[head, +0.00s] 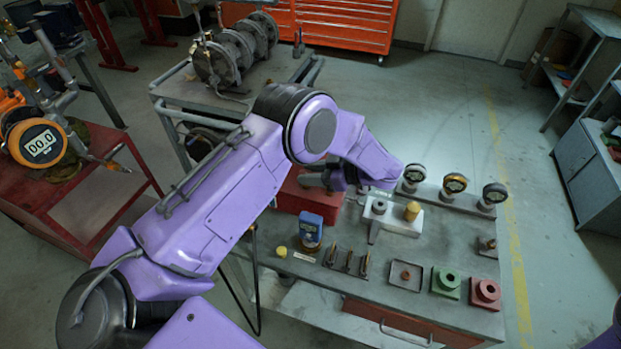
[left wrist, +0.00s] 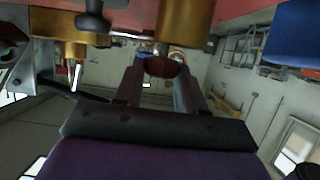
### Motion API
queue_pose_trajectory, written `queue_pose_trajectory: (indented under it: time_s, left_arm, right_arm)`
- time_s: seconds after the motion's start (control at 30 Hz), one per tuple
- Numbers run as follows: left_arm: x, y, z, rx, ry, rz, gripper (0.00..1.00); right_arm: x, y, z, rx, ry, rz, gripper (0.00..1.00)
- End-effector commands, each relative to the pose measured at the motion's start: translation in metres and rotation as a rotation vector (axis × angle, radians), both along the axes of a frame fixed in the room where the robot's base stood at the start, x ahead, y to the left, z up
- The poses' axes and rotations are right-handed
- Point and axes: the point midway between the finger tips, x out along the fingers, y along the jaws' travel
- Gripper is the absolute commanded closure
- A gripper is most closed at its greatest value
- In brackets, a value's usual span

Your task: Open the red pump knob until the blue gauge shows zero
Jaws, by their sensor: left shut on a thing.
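The red pump (head: 295,197) sits at the table's back left, partly behind my left arm. The blue gauge (head: 310,230) stands in front of it; its display is too small to read. In the left wrist view, a blue body (left wrist: 293,35) at the upper right looks like this gauge. My left gripper (left wrist: 160,75) is shut on a dark red rounded knob (left wrist: 167,67) between its two fingers, beneath a brass cylinder (left wrist: 186,22). In the head view my left arm mostly hides this gripper and hides the knob. My right gripper is not in view.
The grey table (head: 345,290) holds several dial gauges (head: 455,184) at the back, brass fittings (head: 348,262), a green block (head: 446,281) and a red block (head: 485,292). A red cart (head: 100,205) with an orange gauge reading 00.0 (head: 40,144) stands left.

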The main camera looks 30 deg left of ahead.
Motion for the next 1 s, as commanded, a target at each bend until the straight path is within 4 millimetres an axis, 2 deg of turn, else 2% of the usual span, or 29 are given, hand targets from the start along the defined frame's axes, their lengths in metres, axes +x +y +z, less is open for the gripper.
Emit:
queue_pose_trajectory:
  time_s: [0.1,0.5,1.0]
  left_arm:
    - [0.002,0.001,-0.005,0.0,-0.002,0.112,0.91]
    - [0.007,0.003,-0.004,0.002,-0.004,0.467,0.92]
    - [0.008,0.005,-0.002,0.002,0.0,0.646,0.91]
  right_arm:
    - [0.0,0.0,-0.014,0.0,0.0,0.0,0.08]
    - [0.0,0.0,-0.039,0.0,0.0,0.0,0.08]
    - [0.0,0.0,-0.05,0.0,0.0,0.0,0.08]
